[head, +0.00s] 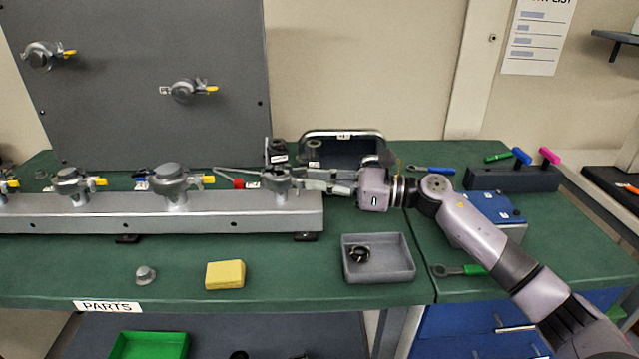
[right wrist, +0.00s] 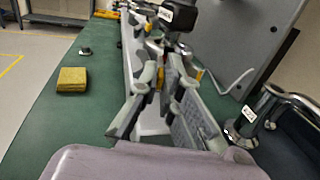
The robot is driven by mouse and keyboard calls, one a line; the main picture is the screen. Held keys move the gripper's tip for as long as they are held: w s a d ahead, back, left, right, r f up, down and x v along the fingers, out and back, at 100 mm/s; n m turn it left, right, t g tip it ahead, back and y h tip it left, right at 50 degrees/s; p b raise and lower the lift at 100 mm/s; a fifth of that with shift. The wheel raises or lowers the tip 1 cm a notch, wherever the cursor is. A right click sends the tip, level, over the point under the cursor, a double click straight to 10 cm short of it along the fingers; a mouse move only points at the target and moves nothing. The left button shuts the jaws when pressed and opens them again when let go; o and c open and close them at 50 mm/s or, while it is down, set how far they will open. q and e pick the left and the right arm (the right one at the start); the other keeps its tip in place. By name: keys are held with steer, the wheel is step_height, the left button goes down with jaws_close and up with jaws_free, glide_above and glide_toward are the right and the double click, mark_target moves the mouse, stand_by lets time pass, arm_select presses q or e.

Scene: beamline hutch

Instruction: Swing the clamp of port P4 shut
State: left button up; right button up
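The rightmost port (head: 275,182) on the grey rail carries a black labelled block (head: 276,150), which also shows in the right wrist view (right wrist: 178,14). I take this port for P4, but its label cannot be read. My right gripper (head: 303,180) comes in from the right, close beside this port. In the right wrist view its two fingers (right wrist: 162,72) are apart, with nothing clearly held between them. They hide much of the clamp, so its position and any contact cannot be told. My left gripper is out of view.
The rail (head: 150,218) bears more ports with yellow-tipped clamps, such as the middle one (head: 170,180). A thin pale rod (right wrist: 237,83) lies behind the rail.

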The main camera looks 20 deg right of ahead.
steer(key=o, duration=0.4)
steer(key=v, duration=1.2)
